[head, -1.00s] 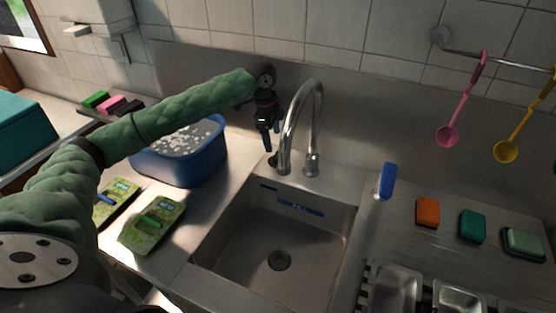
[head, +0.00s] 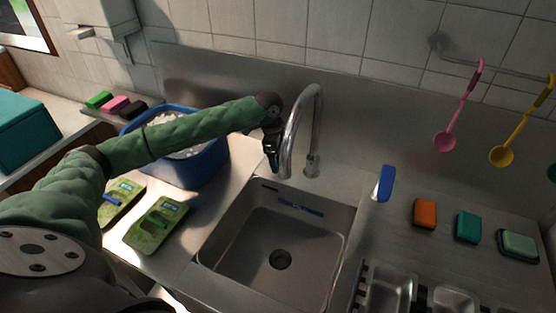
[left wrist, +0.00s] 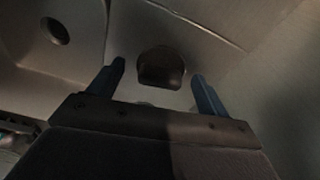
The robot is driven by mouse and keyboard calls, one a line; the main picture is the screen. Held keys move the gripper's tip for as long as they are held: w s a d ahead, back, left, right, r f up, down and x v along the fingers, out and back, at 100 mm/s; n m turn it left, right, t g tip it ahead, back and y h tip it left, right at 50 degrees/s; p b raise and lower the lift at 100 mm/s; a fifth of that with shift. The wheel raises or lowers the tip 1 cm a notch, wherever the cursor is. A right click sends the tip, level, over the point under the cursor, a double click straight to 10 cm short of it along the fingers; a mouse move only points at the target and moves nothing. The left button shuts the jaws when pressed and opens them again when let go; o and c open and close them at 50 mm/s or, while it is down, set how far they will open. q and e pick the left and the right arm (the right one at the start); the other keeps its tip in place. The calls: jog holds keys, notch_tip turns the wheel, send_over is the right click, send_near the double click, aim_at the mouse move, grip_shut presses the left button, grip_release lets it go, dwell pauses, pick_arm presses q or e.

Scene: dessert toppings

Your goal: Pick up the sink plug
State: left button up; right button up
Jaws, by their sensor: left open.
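The sink plug (left wrist: 161,68) is a dark, rounded piece in the left wrist view, on the metal ledge beside the basin. It shows between the two blue-grey fingers of my left gripper (left wrist: 158,75), which are open with a gap on each side of it. In the head view my left gripper (head: 273,165) points down just left of the faucet base, close above the ledge, and hides the plug there. I cannot tell its exact height above the plug. My right gripper is not in view.
The curved faucet (head: 290,130) stands right beside my left gripper. The sink basin (head: 235,240), with a dark drain (head: 281,259), is in front. A blue tub (head: 200,170) of suds sits left, under my left arm. A blue item (head: 384,183) stands upright to the right.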

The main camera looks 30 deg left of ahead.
pick_arm(q)
jog(key=c, duration=1)
jog(key=shift+r, duration=0.1)
